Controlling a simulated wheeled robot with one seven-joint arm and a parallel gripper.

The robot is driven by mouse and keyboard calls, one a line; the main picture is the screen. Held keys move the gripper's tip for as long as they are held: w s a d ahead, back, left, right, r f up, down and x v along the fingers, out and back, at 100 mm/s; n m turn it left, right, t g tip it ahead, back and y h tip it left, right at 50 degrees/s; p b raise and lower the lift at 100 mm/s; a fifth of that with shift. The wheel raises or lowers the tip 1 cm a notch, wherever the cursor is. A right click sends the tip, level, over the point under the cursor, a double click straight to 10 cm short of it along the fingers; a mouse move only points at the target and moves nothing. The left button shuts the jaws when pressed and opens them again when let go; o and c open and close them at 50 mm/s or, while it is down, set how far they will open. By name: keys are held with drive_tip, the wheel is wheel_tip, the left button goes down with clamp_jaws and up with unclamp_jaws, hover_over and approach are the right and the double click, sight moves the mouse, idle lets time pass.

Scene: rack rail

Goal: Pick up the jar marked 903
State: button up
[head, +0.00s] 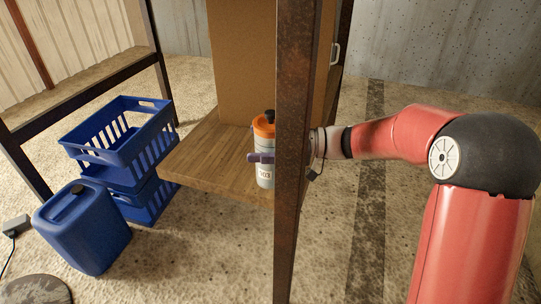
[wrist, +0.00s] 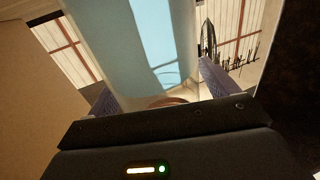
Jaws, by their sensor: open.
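The jar (head: 265,176) is pale grey with an orange lid and a dark knob. Its small label seems to read 903. It stands upright on a wooden shelf (head: 217,163), close beside a rusty post. My gripper (wrist: 160,92) reaches in from the right, behind the post. One purple finger crosses in front of the jar in the head view. In the wrist view the jar (wrist: 140,35), with a light blue patch, lies between the two spread fingers. The jaws are open around it; contact cannot be told. The post hides most of the gripper in the head view.
The rusty post (head: 294,130) stands just right of the jar. A tall brown box (head: 240,60) is behind it on the shelf. Blue crates (head: 122,135) and a blue canister (head: 85,230) stand at left on the floor. Floor right of the post is mostly clear.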

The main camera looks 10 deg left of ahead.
drive_tip(key=c, duration=1.3)
drive_tip(key=shift+c, duration=0.4)
drive_tip(key=shift+r, duration=0.1)
